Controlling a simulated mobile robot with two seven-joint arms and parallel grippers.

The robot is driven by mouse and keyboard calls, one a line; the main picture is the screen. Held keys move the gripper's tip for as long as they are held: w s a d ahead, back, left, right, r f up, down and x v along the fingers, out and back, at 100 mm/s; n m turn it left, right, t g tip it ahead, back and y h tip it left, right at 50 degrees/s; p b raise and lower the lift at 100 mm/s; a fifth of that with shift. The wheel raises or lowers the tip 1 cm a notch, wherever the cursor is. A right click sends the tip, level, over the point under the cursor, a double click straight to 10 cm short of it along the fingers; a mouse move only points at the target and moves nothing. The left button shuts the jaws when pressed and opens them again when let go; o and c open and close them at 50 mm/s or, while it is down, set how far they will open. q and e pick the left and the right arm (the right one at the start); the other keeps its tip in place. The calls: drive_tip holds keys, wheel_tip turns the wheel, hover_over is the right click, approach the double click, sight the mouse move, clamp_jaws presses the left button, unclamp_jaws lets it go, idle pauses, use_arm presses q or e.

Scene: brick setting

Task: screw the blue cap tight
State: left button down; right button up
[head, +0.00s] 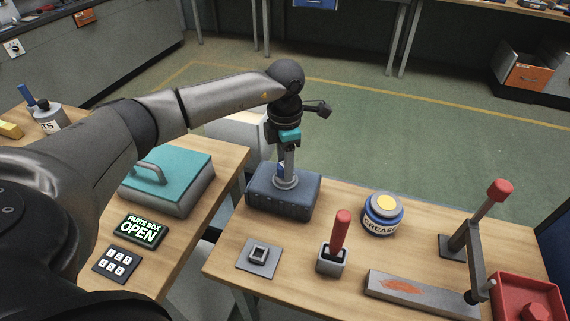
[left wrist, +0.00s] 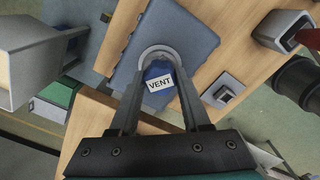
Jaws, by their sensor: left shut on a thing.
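The blue cap (left wrist: 158,77) with a white VENT label shows between my fingers in the left wrist view. In the head view only a sliver of it (head: 281,168) shows beside the fingers. It sits at a pale round neck (head: 286,183) on top of a dark blue-grey tank (head: 283,203). My left gripper (head: 287,172) points down from above and is shut on the cap; it also shows in the left wrist view (left wrist: 159,92). The cap's thread and seating are hidden. My right gripper is not in view.
On the wooden bench stand a grease jar (head: 382,213), a red-handled tool in a holder (head: 333,250), a small square socket plate (head: 259,257), a lever stand (head: 470,240) and a red tray (head: 530,299). A teal-lidded parts box (head: 168,178) and an OPEN sign (head: 141,228) are on the left table.

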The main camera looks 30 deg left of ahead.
use_arm(q)
drive_tip(key=shift+w+m+b, duration=0.1)
drive_tip(key=shift+m+b, duration=0.3)
drive_tip(key=shift+m, duration=0.6)
drive_tip(key=m+b, duration=0.1)
drive_tip(key=m, duration=0.3)
drive_tip(key=shift+m, duration=0.4)
drive_tip(key=m+b, duration=0.1)
drive_tip(key=m, duration=0.6)
drive_tip(key=shift+b, duration=0.4)
